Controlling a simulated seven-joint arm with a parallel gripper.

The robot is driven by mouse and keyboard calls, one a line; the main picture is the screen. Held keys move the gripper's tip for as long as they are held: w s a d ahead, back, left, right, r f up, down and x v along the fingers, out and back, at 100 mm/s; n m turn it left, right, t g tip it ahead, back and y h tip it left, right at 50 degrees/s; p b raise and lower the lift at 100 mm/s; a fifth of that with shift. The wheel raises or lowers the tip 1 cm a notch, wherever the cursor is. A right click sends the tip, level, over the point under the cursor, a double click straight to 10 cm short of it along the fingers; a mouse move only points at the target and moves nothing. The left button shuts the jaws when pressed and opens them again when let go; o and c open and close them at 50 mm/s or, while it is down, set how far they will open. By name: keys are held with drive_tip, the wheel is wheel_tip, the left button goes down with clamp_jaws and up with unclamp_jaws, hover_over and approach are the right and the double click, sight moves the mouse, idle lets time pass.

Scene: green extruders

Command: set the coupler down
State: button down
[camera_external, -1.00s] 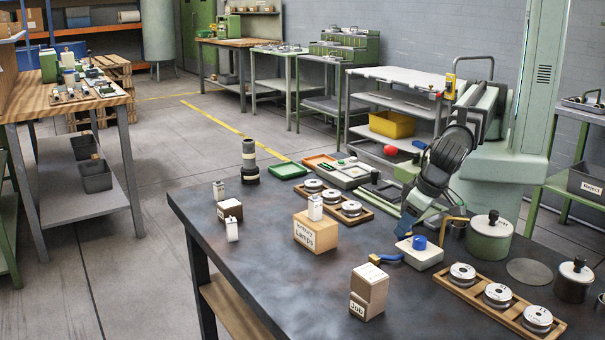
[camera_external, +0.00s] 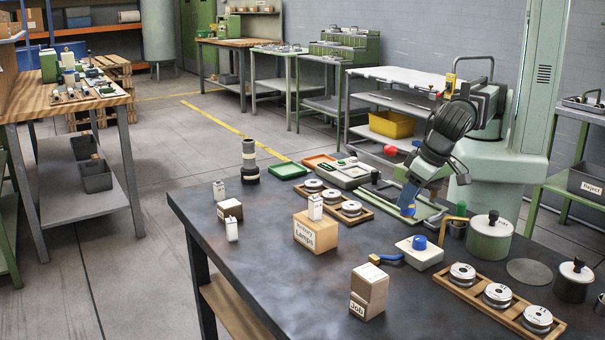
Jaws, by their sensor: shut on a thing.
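My gripper (camera_external: 408,207) points down over the right part of the dark workbench (camera_external: 270,245), in front of the green tray (camera_external: 428,214). Its lower end shows blue. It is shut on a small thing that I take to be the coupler. The thing is too small and too covered by the fingers to make out its shape. I cannot tell whether it touches the tray or bench or hangs just above.
Nearby are a white box with a blue knob (camera_external: 420,257), a yellow hook (camera_external: 452,220), a green lidded pot (camera_external: 489,240) and a wooden rack of reels (camera_external: 499,298). The Lamps box (camera_external: 317,233) and Job block (camera_external: 369,293) stand left.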

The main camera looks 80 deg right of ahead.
wheel_tip(320, 180, up, 2)
drive_tip(key=shift+r, duration=0.15)
drive_tip(key=shift+w+d+r, duration=0.1)
drive_tip(key=shift+w+d, duration=0.05)
drive_tip(key=shift+w, duration=0.15)
drive_tip(key=w+a, duration=1)
drive_tip(key=a, duration=0.3)
drive_tip(key=w+a, duration=0.9)
drive_tip(key=a, duration=0.4)
drive_tip(key=shift+w+d+f, duration=0.1)
drive_tip(key=shift+d+f, duration=0.05)
drive_tip(key=shift+f, duration=4.65)
drive_tip(key=shift+f, duration=0.1)
drive_tip(key=c, duration=0.8)
unclamp_jaws()
drive_tip(key=shift+o, duration=0.2)
